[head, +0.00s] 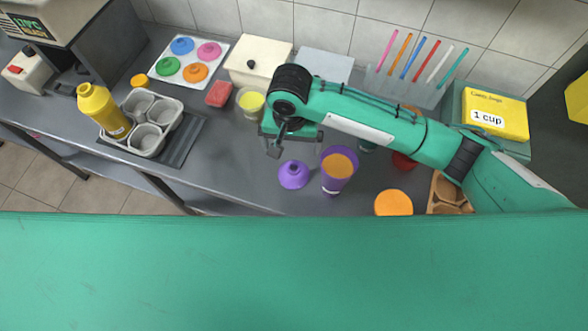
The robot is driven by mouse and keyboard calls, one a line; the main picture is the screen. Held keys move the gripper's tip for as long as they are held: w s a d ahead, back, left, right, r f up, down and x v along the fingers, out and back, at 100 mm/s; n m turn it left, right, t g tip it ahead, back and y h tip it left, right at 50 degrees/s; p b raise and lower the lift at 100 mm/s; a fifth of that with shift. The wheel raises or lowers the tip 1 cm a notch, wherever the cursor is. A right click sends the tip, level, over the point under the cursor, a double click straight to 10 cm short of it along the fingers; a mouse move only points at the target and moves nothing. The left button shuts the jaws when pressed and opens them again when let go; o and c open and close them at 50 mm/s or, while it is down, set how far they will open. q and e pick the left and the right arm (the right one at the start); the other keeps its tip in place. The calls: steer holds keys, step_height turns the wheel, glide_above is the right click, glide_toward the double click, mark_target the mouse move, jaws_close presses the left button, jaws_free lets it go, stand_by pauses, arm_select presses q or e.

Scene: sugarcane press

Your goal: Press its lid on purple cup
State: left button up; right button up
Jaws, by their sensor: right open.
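The purple cup (332,184) stands upright on the grey counter, with orange contents showing at its open top. The purple lid (293,175), domed with a small raised middle, lies on the counter just left of the cup, apart from it. My right gripper (277,146) is open and empty, above and slightly left of the lid, pointing down. My left gripper is not in view.
A yellow cup (251,102) and red sponge (218,94) are left of my right gripper. An orange disc (393,203) and brown carrier (445,194) are right of the purple cup. Coloured lids on a white tray (216,47) lie back left.

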steer(key=p, duration=0.1)
glide_above(294, 169)
steer(key=s, duration=0.1)
steer(key=f, duration=0.8)
steer(key=shift+s+a+f, duration=0.15)
steer(key=shift+a+f, duration=0.2)
steer(key=shift+a, duration=0.05)
steer(key=shift+p, duration=0.3)
steer(key=f, duration=0.1)
steer(key=f+p, duration=0.1)
steer(key=f, duration=0.2)
steer(key=shift+d+f+p, duration=0.25)
steer(key=shift+d+p, duration=0.1)
steer(key=shift+f, duration=0.35)
steer(key=c, duration=0.9)
